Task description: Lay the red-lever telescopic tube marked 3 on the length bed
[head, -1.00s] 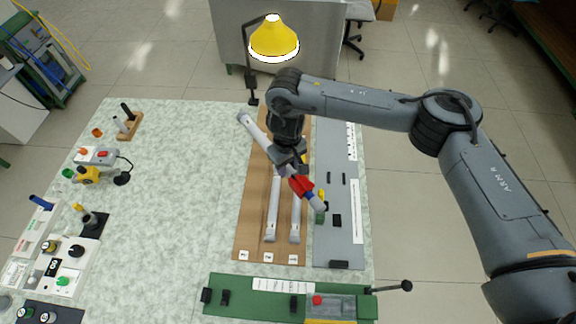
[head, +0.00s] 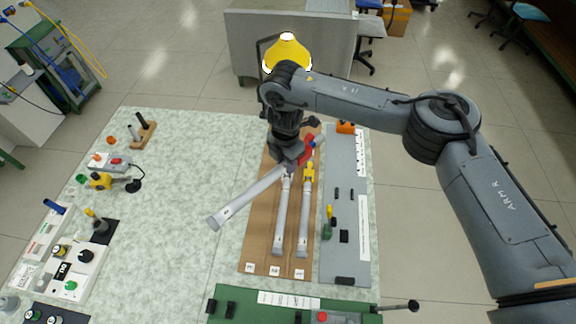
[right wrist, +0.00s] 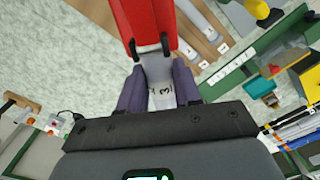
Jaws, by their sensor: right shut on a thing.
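My right gripper (head: 288,164) is shut on the grey tube (head: 247,197) with the red lever (head: 308,149). The tube is held above the brown board, slanting, its plain end at lower left and its red end at upper right. In the right wrist view the tube (right wrist: 160,72) passes between the fingers (right wrist: 160,92), with a 3 on it and the red lever (right wrist: 146,22) beyond. The grey bed (head: 345,205) with a white scale strip lies right of the board, seemingly the length bed; no tube lies on it. My left gripper is not in view.
Two other tubes (head: 281,215) lie on the brown board (head: 262,240), one with a yellow lever (head: 309,172). A green fixture (head: 250,305) with a handle stands in front. A yellow lamp (head: 287,52) stands behind. The table's left middle is clear.

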